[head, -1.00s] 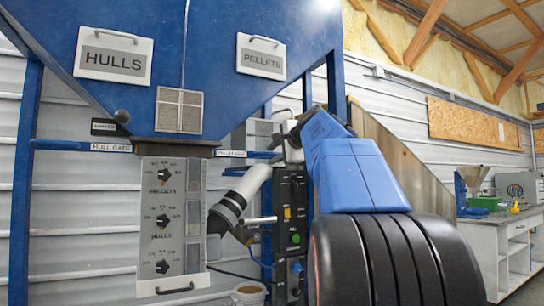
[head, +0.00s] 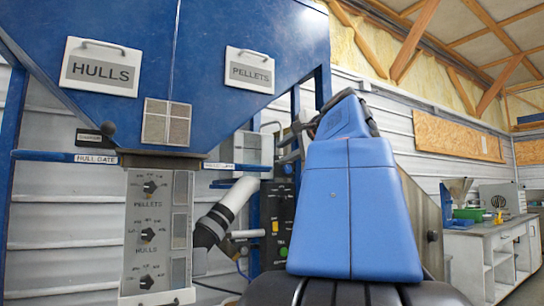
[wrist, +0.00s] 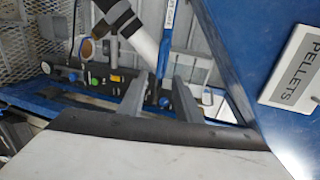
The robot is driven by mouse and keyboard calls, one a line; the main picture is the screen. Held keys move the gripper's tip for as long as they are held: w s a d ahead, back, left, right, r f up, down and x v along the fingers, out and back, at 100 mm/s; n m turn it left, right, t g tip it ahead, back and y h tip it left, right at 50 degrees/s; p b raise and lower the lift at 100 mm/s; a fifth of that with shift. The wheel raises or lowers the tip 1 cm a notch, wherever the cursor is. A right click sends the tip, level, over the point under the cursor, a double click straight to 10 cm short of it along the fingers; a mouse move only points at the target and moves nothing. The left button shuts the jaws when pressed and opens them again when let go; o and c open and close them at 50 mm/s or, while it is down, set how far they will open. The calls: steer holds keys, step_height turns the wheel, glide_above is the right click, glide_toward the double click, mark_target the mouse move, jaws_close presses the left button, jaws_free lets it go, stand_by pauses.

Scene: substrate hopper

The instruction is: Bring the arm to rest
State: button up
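My gripper (wrist: 160,84) shows in the wrist view with its two grey fingers apart and nothing held between them. A bare gap lies between the fingertips, with the machine's frame and wall behind it. In the head view my blue arm (head: 350,205) stands bent upward right of centre, in front of the control box.
The blue hopper (head: 240,45) with HULLS (head: 100,68) and PELLETS (head: 250,72) signs hangs over a dial panel (head: 150,225). A white pipe (head: 238,196) with a black end slopes beside my arm. A workbench (head: 500,240) stands far right.

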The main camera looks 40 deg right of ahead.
steer(key=shift+s+a+r, duration=0.1)
steer(key=shift+s, duration=0.25)
stand_by(0.4)
steer(key=a+f+n+g+y, duration=0.1)
steer(key=a+f+n+g, duration=0.15)
steer(key=a+f, duration=0.65)
steer(key=a+f+n+g+y, duration=0.15)
steer(key=a+f+n, duration=0.25)
steer(key=f, duration=0.9)
steer(key=a+f+n+g+y, duration=0.25)
steer(key=a+f, duration=0.45)
steer(key=f, duration=0.4)
steer(key=s+a+f+n+g, duration=0.1)
steer(key=s+a+f+n, duration=0.2)
steer(key=f, duration=0.6)
steer(key=s+a+f+n+g+h, duration=0.1)
steer(key=s+a+f+n, duration=0.2)
steer(key=s+f, duration=0.3)
steer(key=s+a+f+n+g, duration=0.2)
steer(key=s+a+f+n, duration=0.2)
steer(key=f, duration=1)
steer(key=shift+s+f+n, duration=0.15)
steer(key=shift+s+n, duration=0.65)
steer(key=shift+s, duration=0.05)
